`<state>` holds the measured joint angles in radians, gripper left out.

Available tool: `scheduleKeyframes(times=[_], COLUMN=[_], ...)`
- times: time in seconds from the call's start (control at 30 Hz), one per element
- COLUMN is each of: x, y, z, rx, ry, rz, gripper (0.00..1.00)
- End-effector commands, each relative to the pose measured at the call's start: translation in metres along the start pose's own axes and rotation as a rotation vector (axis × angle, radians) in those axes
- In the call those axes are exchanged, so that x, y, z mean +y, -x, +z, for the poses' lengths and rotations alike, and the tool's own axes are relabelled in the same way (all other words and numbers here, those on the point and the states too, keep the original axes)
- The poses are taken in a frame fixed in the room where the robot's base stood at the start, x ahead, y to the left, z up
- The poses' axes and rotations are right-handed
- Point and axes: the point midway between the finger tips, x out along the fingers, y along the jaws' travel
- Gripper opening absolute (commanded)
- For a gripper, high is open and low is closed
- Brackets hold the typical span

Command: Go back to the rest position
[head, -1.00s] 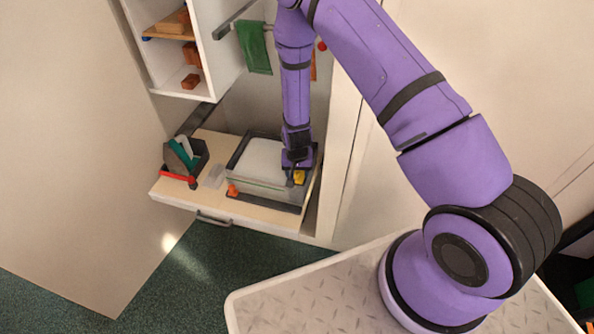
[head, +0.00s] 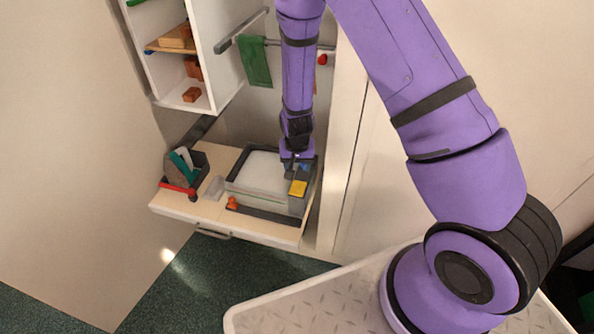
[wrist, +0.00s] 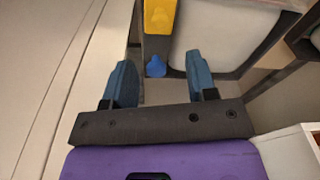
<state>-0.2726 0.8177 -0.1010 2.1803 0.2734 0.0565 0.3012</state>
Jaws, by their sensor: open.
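My gripper (head: 293,171) hangs at the end of my purple arm, above the right side of a dark-rimmed tray (head: 270,215) on the wooden shelf board. In the wrist view my gripper (wrist: 160,88) shows two blue fingers wide apart with nothing between them. A yellow block (head: 298,188) lies just below the gripper at the tray's right side. The yellow block (wrist: 160,14) and a small blue piece (wrist: 156,67) show beyond the fingertips in the wrist view, apart from them.
A white cabinet (head: 228,75) with wooden blocks stands at upper left. A green cloth (head: 255,62) hangs from a rail. A dark holder with a red edge (head: 178,188) is left of the tray. A pale door frame (head: 347,150) stands close on the right of my arm.

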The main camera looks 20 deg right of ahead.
Motion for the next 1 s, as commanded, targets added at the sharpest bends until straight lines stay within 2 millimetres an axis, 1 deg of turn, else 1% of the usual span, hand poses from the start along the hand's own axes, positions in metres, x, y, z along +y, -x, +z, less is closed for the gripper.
scheduleKeyframes(times=[0.13,0.57,0.67,0.77,0.87,1.0], x=[0.000,0.000,0.000,-0.001,-0.002,0.001], y=[0.004,0.004,0.009,0.025,0.052,0.098], z=[0.000,0.000,-0.001,-0.005,-0.011,-0.016], rx=[0.000,0.000,0.001,0.006,0.014,0.026], ry=[0.000,0.000,0.000,0.005,0.016,0.035], rz=[0.000,0.000,-0.004,-0.016,-0.036,-0.067], gripper=[0.52,0.52,0.52,0.52,0.52,0.52])
